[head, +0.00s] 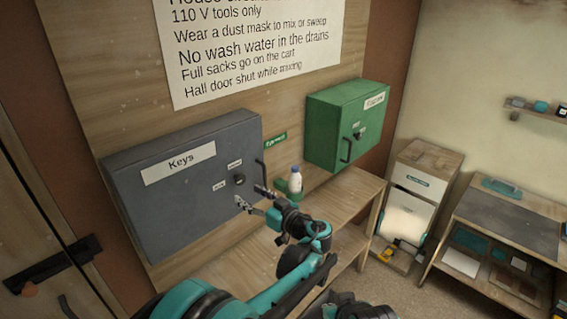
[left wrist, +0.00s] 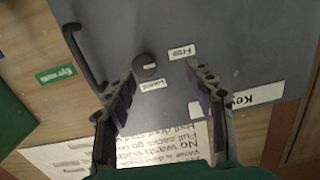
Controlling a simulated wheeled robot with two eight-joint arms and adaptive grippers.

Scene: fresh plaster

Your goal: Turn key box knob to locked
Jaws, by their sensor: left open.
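The grey key box (head: 150,215) hangs on the wooden board at left, its door shut, with a "Keys" label (head: 180,163). Its round dark knob (head: 239,179) sits on the front between two small labels and the bar handle (head: 261,168). My left gripper (head: 248,196) is open and empty, just in front of the box, close to the knob. In the left wrist view the knob (left wrist: 149,66) shows between and slightly beyond the open fingertips (left wrist: 160,75), apparently untouched. A pale mark on the knob seems to point toward the right-hand label (left wrist: 182,52); the other label (left wrist: 153,86) seems to read "Locked".
A green box (head: 335,125) with its own knob and handle hangs to the right. A notice sheet (head: 255,50) is above. A workbench (head: 510,220) stands at far right.

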